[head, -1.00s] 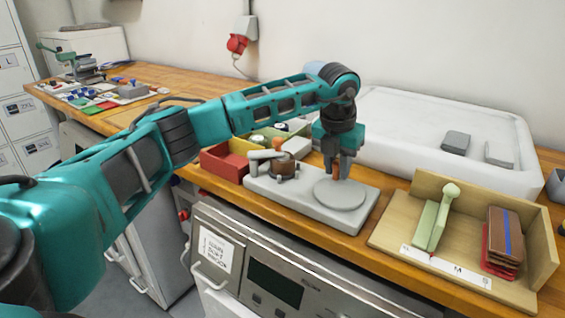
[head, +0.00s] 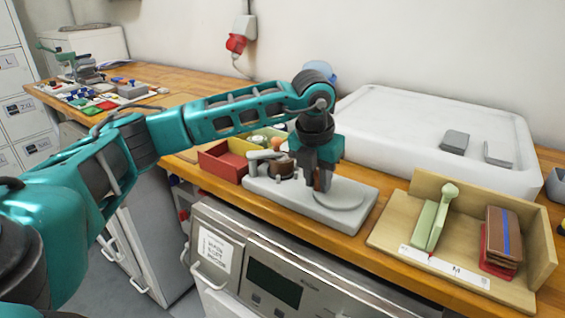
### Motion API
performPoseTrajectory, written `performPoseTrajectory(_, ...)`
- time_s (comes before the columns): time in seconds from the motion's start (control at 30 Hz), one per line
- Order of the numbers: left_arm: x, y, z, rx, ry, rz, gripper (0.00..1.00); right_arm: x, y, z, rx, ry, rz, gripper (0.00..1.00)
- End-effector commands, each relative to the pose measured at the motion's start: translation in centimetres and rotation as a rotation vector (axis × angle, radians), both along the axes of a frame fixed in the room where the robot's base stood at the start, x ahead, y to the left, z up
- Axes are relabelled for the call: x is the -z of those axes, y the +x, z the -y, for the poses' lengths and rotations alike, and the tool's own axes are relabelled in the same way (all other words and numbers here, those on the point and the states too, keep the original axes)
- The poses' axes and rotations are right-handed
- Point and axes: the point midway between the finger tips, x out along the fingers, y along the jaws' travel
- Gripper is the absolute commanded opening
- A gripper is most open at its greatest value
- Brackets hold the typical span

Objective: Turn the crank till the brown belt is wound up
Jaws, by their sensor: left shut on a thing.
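The grey winder (head: 268,191) lies on the wooden bench, with a round crank disc (head: 345,197) at its right end. The brown belt (head: 285,168) shows as a small dark roll at its left end, under a grey arm (head: 262,155). How much of the belt is wound is too small to tell. My left gripper (head: 321,187) points down over the left side of the disc. It is shut on the crank handle, which its fingers mostly hide. My right gripper is not in view.
A red bin (head: 222,162) with small items stands left of the winder. A wooden tray (head: 385,238) with a green piece (head: 434,222) and brown stacked pieces (head: 503,235) stands to the right. A large white box (head: 410,115) stands behind.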

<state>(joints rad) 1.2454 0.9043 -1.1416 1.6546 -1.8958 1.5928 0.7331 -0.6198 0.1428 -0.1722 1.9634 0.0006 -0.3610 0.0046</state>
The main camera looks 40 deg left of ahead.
Motion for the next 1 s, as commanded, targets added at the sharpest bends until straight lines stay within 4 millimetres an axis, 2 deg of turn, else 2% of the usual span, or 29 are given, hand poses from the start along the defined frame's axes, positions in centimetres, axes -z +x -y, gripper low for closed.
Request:
performPoseTrajectory(0.03, 0.7, -0.9, -0.3, -0.005, 0.016, -0.027, 0.12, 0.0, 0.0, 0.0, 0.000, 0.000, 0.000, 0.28)
performPoseTrajectory(0.1, 0.6, -1.4, 0.0, -0.005, 0.016, -0.026, 0.12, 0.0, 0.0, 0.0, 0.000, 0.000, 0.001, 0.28)
performPoseTrajectory(0.4, 0.5, -2.4, 2.1, -0.002, 0.013, -0.027, 0.16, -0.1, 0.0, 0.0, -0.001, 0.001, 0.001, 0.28)
performPoseTrajectory(0.7, 0.3, -2.4, 4.7, 0.002, 0.008, -0.023, 0.16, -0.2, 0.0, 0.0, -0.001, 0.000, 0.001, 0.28)
performPoseTrajectory(0.87, 0.2, -2.3, 4.7, 0.002, 0.006, -0.018, 0.16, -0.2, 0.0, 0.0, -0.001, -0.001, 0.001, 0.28)
performPoseTrajectory(0.9, 0.2, -2.3, 4.7, 0.002, 0.006, -0.017, 0.31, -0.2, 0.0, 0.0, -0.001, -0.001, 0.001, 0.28)
performPoseTrajectory(1.0, 0.1, -2.2, 4.7, 0.002, 0.007, -0.015, 0.41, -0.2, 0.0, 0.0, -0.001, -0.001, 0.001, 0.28)
